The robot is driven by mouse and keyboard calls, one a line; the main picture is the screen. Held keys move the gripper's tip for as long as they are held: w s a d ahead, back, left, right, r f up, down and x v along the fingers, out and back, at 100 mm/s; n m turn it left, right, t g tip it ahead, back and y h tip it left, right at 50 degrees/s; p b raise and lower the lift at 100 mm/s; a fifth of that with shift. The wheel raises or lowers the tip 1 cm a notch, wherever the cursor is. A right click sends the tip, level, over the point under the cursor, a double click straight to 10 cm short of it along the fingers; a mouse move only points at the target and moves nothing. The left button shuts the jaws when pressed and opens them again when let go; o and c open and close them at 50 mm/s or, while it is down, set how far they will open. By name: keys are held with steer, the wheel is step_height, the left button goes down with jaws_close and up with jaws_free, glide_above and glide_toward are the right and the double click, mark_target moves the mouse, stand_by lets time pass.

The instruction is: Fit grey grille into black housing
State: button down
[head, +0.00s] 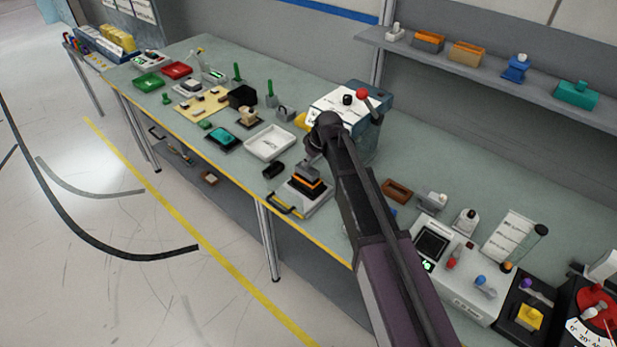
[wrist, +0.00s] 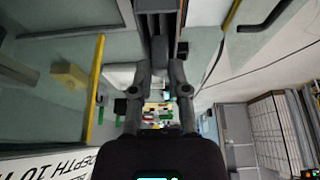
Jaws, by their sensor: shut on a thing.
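My gripper (head: 312,158) is at the end of my arm, over a pale fixture plate (head: 318,208) near the bench's front edge. It is shut on a small grey piece, which I take for the grey grille (head: 307,169). Directly below it on the plate is a dark block with an orange band, perhaps the black housing (head: 301,192). I cannot tell whether the grey piece touches it. In the wrist view, the fingers (wrist: 160,68) close towards a dark grey shape; its details are hard to make out.
A small black part (head: 273,170) and a white tray (head: 269,143) lie to the left. A blue and white machine (head: 372,98) stands behind my arm. A brown open box (head: 397,190) is to the right.

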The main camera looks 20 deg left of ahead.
mark_target(310, 170)
steer(key=shift+f+b, duration=0.55)
steer(key=shift+f, duration=0.25)
steer(key=shift+f+b, duration=1.9)
steer(key=c, duration=0.6)
jaws_free()
steer(key=shift+w+f, duration=0.1)
